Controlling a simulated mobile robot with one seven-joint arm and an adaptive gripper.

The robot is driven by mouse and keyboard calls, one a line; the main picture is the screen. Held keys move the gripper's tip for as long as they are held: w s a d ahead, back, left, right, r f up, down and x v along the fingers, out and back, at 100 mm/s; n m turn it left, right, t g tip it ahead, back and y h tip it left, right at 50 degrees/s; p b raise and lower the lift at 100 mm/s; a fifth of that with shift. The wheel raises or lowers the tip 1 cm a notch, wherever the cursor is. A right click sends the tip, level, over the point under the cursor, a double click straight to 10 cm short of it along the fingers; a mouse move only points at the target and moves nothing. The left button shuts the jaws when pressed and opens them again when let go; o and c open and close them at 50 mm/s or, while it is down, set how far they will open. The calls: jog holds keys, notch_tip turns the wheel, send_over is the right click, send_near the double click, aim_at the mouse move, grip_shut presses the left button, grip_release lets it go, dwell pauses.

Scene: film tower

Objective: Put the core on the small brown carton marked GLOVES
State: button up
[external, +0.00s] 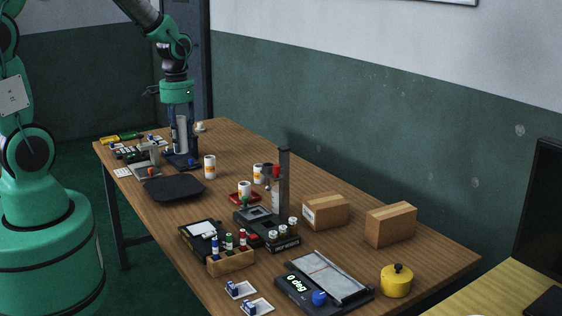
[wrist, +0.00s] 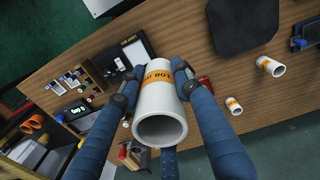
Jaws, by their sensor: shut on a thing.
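My gripper (external: 181,140) is over the far left end of the table, pointing down. It is shut on a white core (external: 182,128), a hollow tube. In the wrist view the core (wrist: 160,125) has an orange band with lettering and sits between the blue fingers of the gripper (wrist: 157,84), its open end toward the camera. Two brown cartons stand on the right half of the table: a smaller one (external: 327,212) with a pale label on its end, and a larger one (external: 391,225). I cannot read GLOVES on either. Neither carton is clear in the wrist view.
Several white cores with orange bands (external: 210,167) stand on the table (external: 345,247). Bare wood lies around the cartons.

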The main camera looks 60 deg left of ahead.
jog(key=w+d+r+p, duration=0.1)
jog(key=w+d+p, duration=0.1)
jog(key=w, duration=0.5)
jog(key=w+d+r+p, duration=0.2)
jog(key=w, duration=0.5)
jog(key=n+p, duration=0.1)
jog(key=p, duration=0.8)
send_over(326, 200)
notch_tip(326, 200, down, 9)
jog(key=shift+a+f, duration=0.15)
jog(key=shift+f, duration=0.5)
jog(key=shift+f+p, duration=0.4)
jog(key=shift+f, duration=2.7)
jog(key=shift+f, duration=1.9)
